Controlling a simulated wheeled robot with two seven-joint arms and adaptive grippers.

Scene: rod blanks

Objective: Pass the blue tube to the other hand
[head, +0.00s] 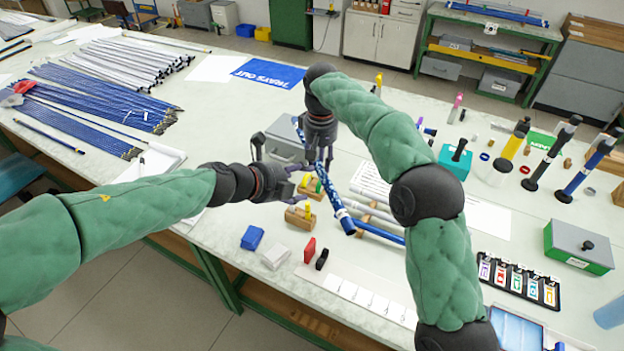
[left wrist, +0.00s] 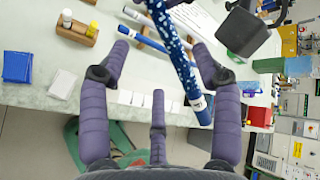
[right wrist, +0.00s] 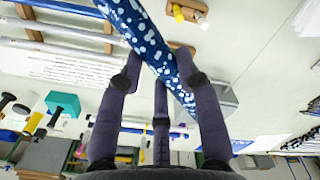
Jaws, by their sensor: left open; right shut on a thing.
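The blue tube (head: 334,198) is dark blue with white spots and a white band near its lower end. It hangs tilted above the table. My right gripper (head: 319,146) is shut on its upper part; in the right wrist view the tube (right wrist: 150,38) crosses between the fingers. My left gripper (head: 289,183) is open beside the tube, to its left. In the left wrist view the tube (left wrist: 178,60) runs down past the open fingers, closer to the right one, with its end in view. I cannot tell whether the left fingers touch it.
A blue box (head: 252,237), white box (head: 275,256) and red block (head: 309,249) lie near the front edge. Many blue rods (head: 85,105) lie at left.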

